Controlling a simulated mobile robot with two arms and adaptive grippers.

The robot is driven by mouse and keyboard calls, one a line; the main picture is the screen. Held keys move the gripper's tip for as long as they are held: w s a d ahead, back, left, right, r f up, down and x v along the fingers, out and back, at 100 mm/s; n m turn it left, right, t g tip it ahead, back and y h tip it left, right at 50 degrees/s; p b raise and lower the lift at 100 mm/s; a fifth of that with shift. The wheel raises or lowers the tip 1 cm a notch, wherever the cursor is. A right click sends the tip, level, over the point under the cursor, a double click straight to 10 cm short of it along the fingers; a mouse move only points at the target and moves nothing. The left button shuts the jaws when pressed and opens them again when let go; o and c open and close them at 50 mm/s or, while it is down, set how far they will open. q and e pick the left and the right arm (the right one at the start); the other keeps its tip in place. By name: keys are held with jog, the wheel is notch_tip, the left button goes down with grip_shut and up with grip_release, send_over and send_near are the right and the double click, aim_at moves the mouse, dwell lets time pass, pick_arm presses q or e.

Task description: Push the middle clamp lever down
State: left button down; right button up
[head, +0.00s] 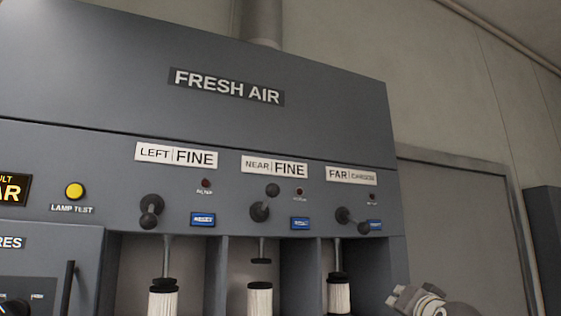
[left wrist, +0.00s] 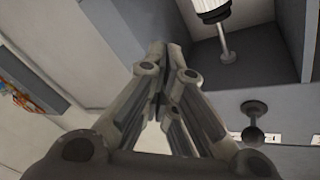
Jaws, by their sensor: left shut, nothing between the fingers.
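The middle clamp lever (head: 265,203) under the NEAR FINE label has its ball knob up. Its rod ends in a dark disc (head: 261,261), with a gap above the white filter (head: 260,300). The left lever (head: 150,211) points down; the far lever (head: 352,221) points right and slightly down. A ball-ended lever (left wrist: 253,122) shows there; I cannot tell which.
Left filter (head: 163,301) and far filter (head: 339,297) stand under their rods in bays split by grey dividers (head: 301,275). Blue labels (head: 203,219) sit beside the levers. A vertical handle (head: 69,287) stands at lower left. Space before the panel looks clear.

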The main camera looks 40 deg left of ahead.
pick_arm(q)
jog(key=s+a+r+n+g+y+p, duration=0.1)
jog(key=s+r+n, duration=0.4)
jog(key=s+r, duration=0.9)
jog(key=s+a+r+n+g+y+p, duration=0.2)
jog(key=s+r+n+g+y, duration=0.1)
jog(key=s+r, duration=1.1)
jog(key=shift+a+r+n+g+y, duration=0.4)
jog(key=shift+r+n+y, duration=0.35)
jog(key=shift+n, duration=0.25)
